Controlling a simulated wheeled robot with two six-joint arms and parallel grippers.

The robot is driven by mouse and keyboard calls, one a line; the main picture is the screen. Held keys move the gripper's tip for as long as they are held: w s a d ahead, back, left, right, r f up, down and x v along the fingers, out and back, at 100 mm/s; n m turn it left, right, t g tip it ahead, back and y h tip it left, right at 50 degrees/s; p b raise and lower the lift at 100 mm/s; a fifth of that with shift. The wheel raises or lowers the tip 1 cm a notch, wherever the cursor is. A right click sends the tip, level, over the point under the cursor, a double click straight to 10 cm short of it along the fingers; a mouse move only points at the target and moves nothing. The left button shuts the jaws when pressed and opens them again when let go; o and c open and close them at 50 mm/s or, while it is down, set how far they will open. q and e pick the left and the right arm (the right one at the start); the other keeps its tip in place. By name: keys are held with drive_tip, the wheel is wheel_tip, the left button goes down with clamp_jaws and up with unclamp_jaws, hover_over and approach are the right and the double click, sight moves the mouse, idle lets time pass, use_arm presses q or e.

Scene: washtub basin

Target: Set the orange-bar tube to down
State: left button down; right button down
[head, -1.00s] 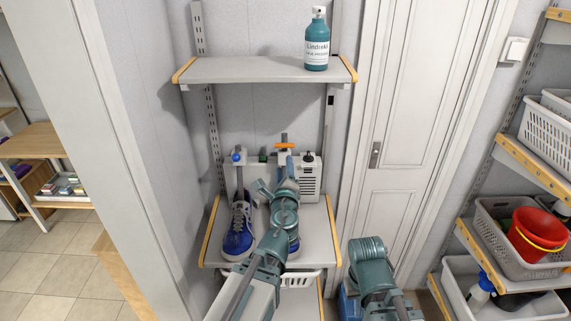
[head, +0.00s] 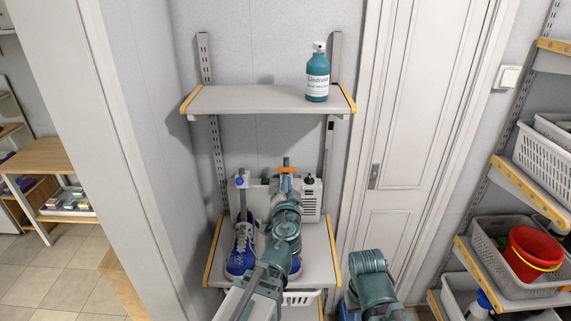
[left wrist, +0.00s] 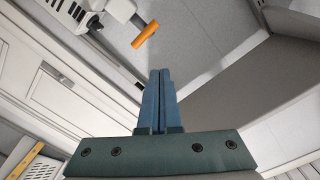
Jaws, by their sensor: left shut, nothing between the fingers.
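The white shoe dryer (head: 310,205) stands at the back of the middle shelf. The orange-bar tube's bar (head: 287,169) sticks up above the dryer's top edge; it also shows as an orange cylinder in the left wrist view (left wrist: 145,36), on a grey stem. My left gripper (head: 284,184) is just in front of and below this bar in the head view. In the left wrist view its blue fingertips (left wrist: 160,72) are together, with nothing between them, visibly apart from the bar in the picture. The arm hides the lower tube. My right gripper is out of view.
A blue shoe (head: 241,254) stands at the left on the middle shelf (head: 319,252); another is mostly behind my arm. A blue-knobbed tube (head: 241,182) rises above the left shoe. A teal bottle (head: 317,80) stands on the upper shelf (head: 240,99). Baskets are at the right.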

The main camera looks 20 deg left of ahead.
use_arm(q)
wheel_tip(320, 180, up, 2)
drive_tip(key=n+p, duration=0.1)
drive_tip(key=n, duration=0.6)
drive_tip(key=shift+s+n+p, duration=0.1)
drive_tip(key=shift+n+p, duration=0.2)
drive_tip(key=shift+p, duration=0.05)
hover_over(287, 169)
drive_tip(key=s, duration=0.3)
drive_tip(key=f+b, duration=0.3)
drive_tip(key=shift+w+d+f, duration=0.1)
drive_tip(key=shift+w+d, duration=0.05)
drive_tip(key=shift+d, duration=0.2)
drive_tip(key=shift+w+f+b, duration=0.15)
drive_tip(key=shift+f+b, duration=0.5)
drive_tip(key=shift+b, duration=0.15)
drive_tip(key=shift+r, duration=0.1)
